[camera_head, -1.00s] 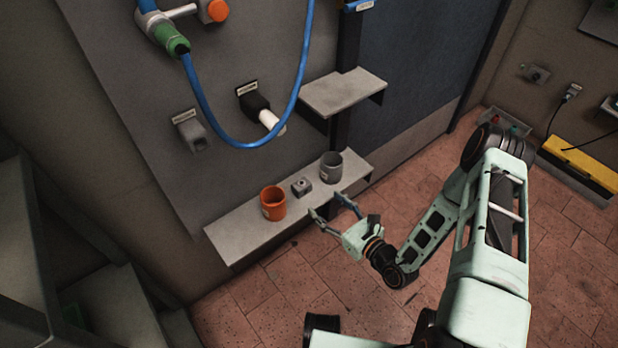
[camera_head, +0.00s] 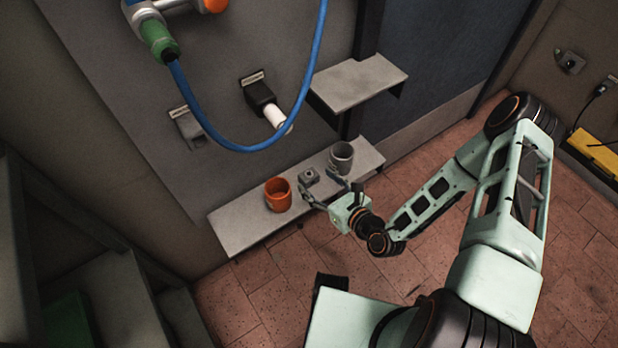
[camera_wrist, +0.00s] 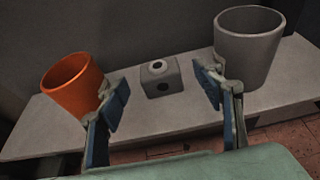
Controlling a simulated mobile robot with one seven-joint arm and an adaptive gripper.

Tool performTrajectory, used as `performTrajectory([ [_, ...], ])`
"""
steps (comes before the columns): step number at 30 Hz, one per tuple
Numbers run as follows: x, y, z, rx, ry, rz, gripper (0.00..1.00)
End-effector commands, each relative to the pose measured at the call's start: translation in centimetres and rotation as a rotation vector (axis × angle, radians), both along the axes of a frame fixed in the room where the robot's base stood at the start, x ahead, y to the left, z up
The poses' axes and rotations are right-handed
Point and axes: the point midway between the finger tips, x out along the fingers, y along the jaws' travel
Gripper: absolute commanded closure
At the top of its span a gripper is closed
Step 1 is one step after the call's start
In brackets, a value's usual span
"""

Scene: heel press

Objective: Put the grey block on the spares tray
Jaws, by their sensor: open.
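The grey block (camera_head: 308,177) is a small cube with round holes. It sits on the lower grey shelf (camera_head: 238,233) between an orange cup and a grey cup. In the wrist view the block (camera_wrist: 161,77) stands ahead of my gripper, between the lines of its two fingers but beyond their tips. My gripper (camera_head: 322,190) is open and empty, at the front edge of the shelf. Its blue-padded fingers (camera_wrist: 163,92) are spread wide. Which surface is the spares tray I cannot tell from these frames.
The orange cup (camera_head: 278,194) stands close left of the block, and the grey cup (camera_head: 342,157) close right. A higher shelf (camera_head: 360,82) juts out at the upper right. A blue hose (camera_head: 240,148) loops down the wall panel above. Tiled floor lies in front.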

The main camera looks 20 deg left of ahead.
Motion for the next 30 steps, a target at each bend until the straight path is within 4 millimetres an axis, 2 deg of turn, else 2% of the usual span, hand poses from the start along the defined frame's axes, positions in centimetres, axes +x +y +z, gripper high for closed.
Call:
performTrajectory([
  [9, 2.4, 3.2, -1.8, 0.001, -0.003, 0.002, 0.39],
  [17, 2.8, 3.6, -1.7, 0.000, -0.001, 0.000, 0.39],
  [30, 2.8, 3.6, -1.7, 0.000, -0.001, 0.000, 0.86],
])
